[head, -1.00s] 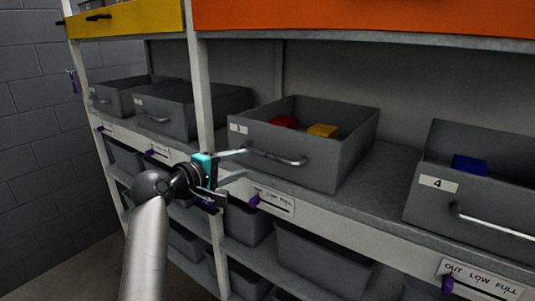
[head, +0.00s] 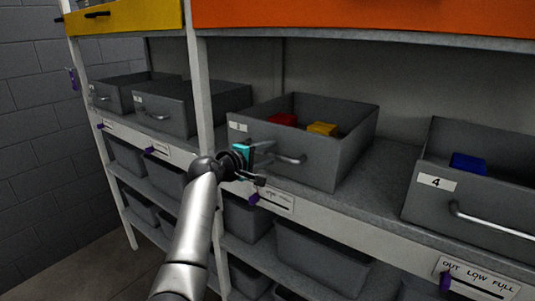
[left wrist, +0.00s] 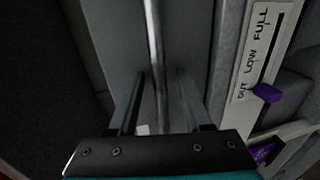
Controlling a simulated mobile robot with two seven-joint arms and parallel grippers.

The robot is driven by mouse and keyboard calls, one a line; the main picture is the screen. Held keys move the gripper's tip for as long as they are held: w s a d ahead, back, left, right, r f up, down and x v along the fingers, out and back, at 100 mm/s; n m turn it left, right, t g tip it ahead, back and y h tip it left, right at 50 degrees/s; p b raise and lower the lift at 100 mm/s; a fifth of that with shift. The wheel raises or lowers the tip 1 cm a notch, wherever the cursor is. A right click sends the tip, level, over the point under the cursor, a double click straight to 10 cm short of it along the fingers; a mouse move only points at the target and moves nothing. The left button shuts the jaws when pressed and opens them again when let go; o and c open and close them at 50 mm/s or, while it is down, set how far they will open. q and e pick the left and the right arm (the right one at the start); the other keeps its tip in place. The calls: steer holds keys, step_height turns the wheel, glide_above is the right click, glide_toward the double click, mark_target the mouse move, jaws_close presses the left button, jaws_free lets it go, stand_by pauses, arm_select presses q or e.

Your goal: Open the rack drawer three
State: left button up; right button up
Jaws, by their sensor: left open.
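Drawer three is a grey open-topped bin (head: 335,165) on the middle shelf, with a small white label at its upper left. Its silver bar handle (head: 291,160) is partly hidden behind my left gripper (head: 262,164). A red block (head: 283,119) and a yellow block (head: 322,129) lie in the bin. My left gripper is open at the left part of the handle. In the left wrist view, the handle bar (left wrist: 153,40) runs between the two spread fingers of my left gripper (left wrist: 158,85). I cannot tell whether they touch it. My right gripper is not in view.
A bin labelled 4 (head: 420,205) with a blue block (head: 468,163) stands at the right. A white shelf post (head: 202,95) stands left of drawer three. A purple slider (head: 254,198) is on the shelf edge below. More bins (head: 320,258) fill the lower shelf.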

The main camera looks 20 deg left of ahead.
arm_select(q)
steer(key=shift+w, duration=0.15)
jaws_close()
stand_by(0.4)
stand_by(1.0)
